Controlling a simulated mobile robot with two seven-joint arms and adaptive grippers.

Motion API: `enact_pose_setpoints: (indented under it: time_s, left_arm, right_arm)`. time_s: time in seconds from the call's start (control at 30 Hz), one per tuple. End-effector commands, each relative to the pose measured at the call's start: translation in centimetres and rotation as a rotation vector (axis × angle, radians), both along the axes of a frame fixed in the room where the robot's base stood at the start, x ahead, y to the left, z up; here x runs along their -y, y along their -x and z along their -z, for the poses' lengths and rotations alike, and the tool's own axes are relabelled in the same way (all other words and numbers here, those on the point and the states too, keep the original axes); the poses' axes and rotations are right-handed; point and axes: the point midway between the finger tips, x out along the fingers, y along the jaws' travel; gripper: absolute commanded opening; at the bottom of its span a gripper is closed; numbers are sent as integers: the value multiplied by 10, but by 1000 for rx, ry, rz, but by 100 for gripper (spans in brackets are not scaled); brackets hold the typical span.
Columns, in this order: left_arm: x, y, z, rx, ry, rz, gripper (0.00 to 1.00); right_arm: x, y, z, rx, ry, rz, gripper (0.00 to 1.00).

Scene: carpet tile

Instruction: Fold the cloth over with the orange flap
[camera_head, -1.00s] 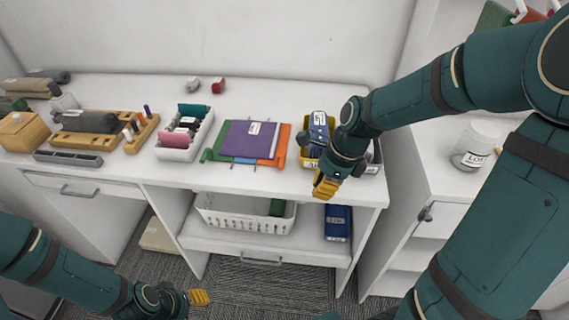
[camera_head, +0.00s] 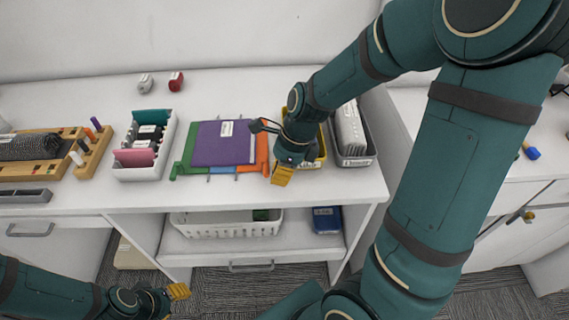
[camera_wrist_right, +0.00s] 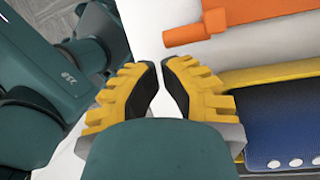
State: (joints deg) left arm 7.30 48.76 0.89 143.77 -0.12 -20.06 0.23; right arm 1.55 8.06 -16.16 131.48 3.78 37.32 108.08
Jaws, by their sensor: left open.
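The cloth lies flat on the desk in the head view, with a purple piece (camera_head: 222,144) carrying a white label on top. Its orange flap (camera_head: 262,147) shows along the right, green (camera_head: 187,158) along the left and a little blue at the front. The orange flap, with a bar-like end, also shows in the right wrist view (camera_wrist_right: 245,17). My right gripper (camera_head: 282,176) points down just right of the flap's front corner. Its fingers (camera_wrist_right: 162,68) are slightly apart with nothing between them. My left gripper (camera_head: 180,291) is low, in front of the desk, open and away from the cloth.
A yellow tray (camera_head: 319,152) holding a blue item stands right beside my right gripper, partly hidden by it. A grey bin (camera_head: 357,160) is further right. A white organizer (camera_head: 143,172) stands left of the cloth. The desk behind the cloth is mostly clear.

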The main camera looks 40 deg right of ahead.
Motion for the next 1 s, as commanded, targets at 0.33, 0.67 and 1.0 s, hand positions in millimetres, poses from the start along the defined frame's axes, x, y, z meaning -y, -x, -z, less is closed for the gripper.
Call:
enact_pose_setpoints:
  time_s: [0.33,0.67,1.0]
  left_arm:
    - [0,-2,12,6,-1,-1,47]
    - [0,-3,11,6,-1,-1,47]
    - [0,1,-8,-1,0,-1,47]
  right_arm:
    - [-9,-1,27,0,0,0,0]
    - [-9,-2,27,0,0,0,0]
    - [-1,-2,20,-22,36,-1,0]
